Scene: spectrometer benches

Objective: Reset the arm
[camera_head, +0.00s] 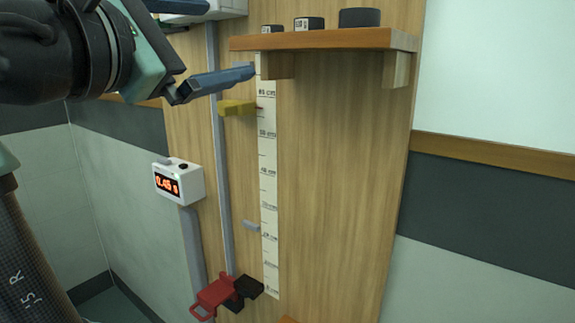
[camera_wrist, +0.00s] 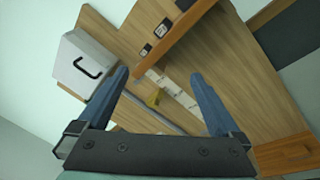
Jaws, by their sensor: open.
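My gripper (camera_wrist: 160,92) is open and empty in the wrist view, its two blue fingers spread apart in front of the wooden board. In the head view one blue finger of it (camera_head: 215,82) shows clearly at the upper left, near the top of the white ruler strip (camera_head: 267,180). My dark arm comes in from the upper left. The yellow marker (camera_head: 237,107) sits on the rail just below the finger. I cannot tell the exact gap from finger to board.
A wooden shelf (camera_head: 320,40) with several dark cylinders juts out right of my gripper. A display box (camera_head: 178,182) reads about 0.45 s. A red clamp (camera_head: 212,297) and a black block (camera_head: 243,291) are low on the board. The board's right side is bare.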

